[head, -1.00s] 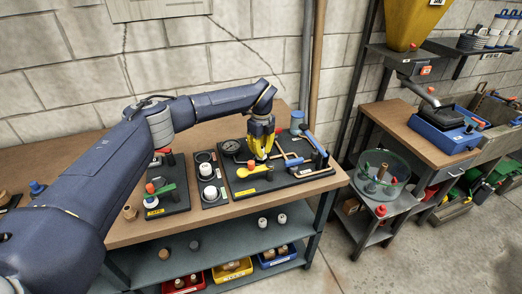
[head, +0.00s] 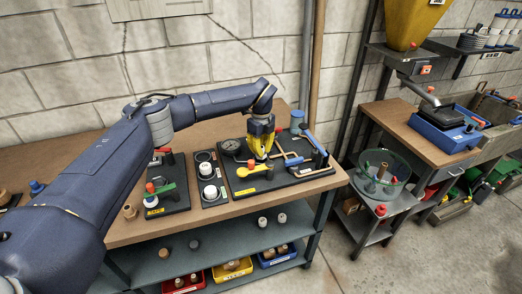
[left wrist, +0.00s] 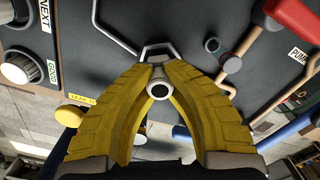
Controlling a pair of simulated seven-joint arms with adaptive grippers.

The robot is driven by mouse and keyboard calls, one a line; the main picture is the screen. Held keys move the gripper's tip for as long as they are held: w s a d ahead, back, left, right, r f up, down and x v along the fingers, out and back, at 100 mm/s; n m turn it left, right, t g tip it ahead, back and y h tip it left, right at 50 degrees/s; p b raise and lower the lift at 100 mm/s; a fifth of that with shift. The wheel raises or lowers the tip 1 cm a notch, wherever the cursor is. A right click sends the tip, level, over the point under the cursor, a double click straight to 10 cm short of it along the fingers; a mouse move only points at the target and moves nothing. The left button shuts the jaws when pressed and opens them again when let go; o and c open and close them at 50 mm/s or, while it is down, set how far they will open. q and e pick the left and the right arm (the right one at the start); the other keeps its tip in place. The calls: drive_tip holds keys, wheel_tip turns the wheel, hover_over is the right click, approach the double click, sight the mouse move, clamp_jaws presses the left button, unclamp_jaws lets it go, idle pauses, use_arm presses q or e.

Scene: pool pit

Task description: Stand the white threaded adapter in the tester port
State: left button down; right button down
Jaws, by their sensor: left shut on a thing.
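My left gripper (head: 260,155) is over the middle of the dark tester board (head: 292,178). In the left wrist view its yellow fingers (left wrist: 158,85) are shut on the white threaded adapter (left wrist: 158,90). Only the adapter's round, hollow end shows between the fingertips; its thread cannot be made out. In the head view the fingers hide it. I cannot tell which opening on the board is the port, nor whether the adapter touches it. My right gripper is not in view.
The board carries a gauge (head: 230,147), a yellow-handled part (head: 253,170), copper pipe and a red lever (left wrist: 290,20) close by the fingers. Left of it stands a narrow tray (head: 215,203) with white parts labelled NEXT and GOOD.

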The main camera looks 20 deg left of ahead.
use_arm(q)
drive_tip(key=shift+f, duration=1.15)
idle(0.4)
drive_tip(key=c, duration=0.9)
unclamp_jaws()
drive_tip(key=shift+c, duration=0.2)
drive_tip(key=shift+r, duration=0.15)
drive_tip(key=shift+r, duration=3.9)
